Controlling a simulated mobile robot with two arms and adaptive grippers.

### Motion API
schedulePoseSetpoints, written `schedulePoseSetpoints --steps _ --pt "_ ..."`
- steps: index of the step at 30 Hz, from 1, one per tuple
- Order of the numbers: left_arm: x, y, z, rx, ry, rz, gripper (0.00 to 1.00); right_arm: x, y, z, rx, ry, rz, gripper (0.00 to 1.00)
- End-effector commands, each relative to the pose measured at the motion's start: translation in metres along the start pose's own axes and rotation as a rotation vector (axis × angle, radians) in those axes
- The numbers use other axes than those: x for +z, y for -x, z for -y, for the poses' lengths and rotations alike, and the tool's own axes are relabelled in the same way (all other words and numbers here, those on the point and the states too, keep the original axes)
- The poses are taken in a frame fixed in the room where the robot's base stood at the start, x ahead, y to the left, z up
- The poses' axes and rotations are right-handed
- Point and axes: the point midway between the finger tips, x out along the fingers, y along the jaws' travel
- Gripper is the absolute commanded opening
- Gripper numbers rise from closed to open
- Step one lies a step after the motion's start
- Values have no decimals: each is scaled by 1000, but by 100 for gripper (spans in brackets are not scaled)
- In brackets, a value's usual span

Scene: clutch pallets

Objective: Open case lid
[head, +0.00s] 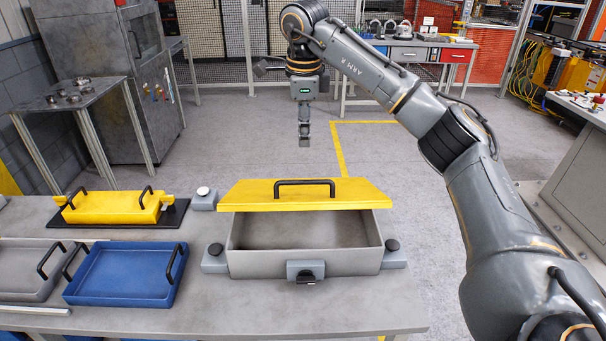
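The grey case (305,264) stands on the front table with its front latch block facing me. Its yellow lid (355,194) is raised, showing at the case's back edge with its black handle (305,182) up. The grey inside is visible and looks empty. My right gripper (304,140) hangs beyond the lid, fingers downward and apart from the handle in the picture. Its fingers look narrow and are seen edge-on, so their opening is unclear. I see nothing held in it. My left gripper is not in view.
A blue tray (125,272), a grey tray (28,262) and a yellow handled block (115,207) on a black base stand left of the case. Grey blocks with knobs flank the case. The table's right front corner is bare.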

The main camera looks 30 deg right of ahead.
Motion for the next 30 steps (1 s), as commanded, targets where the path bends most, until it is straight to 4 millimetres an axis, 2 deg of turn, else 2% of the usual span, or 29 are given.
schedulePoseSetpoints --steps 5,12,18,24,30 --pt "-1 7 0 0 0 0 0 0 -27 -1 6 2 -3 35" --pt "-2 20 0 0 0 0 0 0 -78 -2 7 3 -2 35" --pt "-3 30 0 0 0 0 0 1 -113 -2 5 2 1 35" --pt "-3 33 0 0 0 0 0 2 -131 -2 3 3 3 35" --pt "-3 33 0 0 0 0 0 2 -134 -2 2 3 4 35"
